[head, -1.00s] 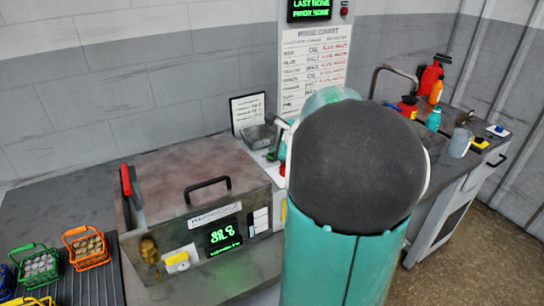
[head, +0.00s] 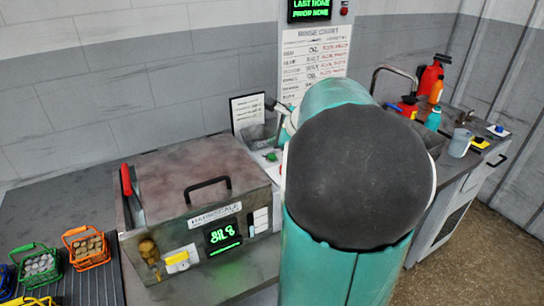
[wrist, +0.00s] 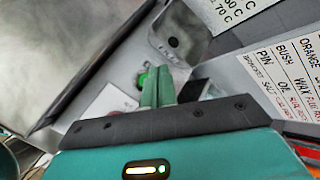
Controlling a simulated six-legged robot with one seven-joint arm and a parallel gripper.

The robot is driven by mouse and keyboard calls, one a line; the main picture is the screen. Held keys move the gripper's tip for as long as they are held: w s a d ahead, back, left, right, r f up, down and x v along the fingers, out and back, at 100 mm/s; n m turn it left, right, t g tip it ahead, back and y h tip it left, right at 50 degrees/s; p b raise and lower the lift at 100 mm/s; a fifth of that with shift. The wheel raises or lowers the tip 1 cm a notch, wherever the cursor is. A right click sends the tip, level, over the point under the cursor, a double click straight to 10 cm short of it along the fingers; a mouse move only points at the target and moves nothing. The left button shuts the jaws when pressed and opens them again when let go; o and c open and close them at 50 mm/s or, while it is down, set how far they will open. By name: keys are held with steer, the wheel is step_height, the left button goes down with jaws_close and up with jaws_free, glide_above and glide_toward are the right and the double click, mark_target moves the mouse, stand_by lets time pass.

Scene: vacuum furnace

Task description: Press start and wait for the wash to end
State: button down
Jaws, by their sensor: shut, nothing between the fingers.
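The washer (head: 165,185) is a grey metal box with its lid down, a black handle on top and a lit green display (head: 223,235) whose text is blurred. A round green button (head: 271,157) sits on a pale panel right of the lid. In the wrist view the green button (wrist: 143,79) shows right beside the tips of my gripper (wrist: 158,72). The two teal fingers are shut together and empty. I cannot tell whether they touch the button. My arm hides the gripper in the head view.
Small baskets (head: 87,247) of parts stand on the rack at left. A metal basin (wrist: 180,35) lies beyond my fingertips. A rinse chart (head: 314,60) hangs on the wall. Bottles (head: 432,85) and a sink stand at right. A red lever (head: 126,179) is on the washer's left side.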

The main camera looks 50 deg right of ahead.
steer(key=shift+r, duration=1.4)
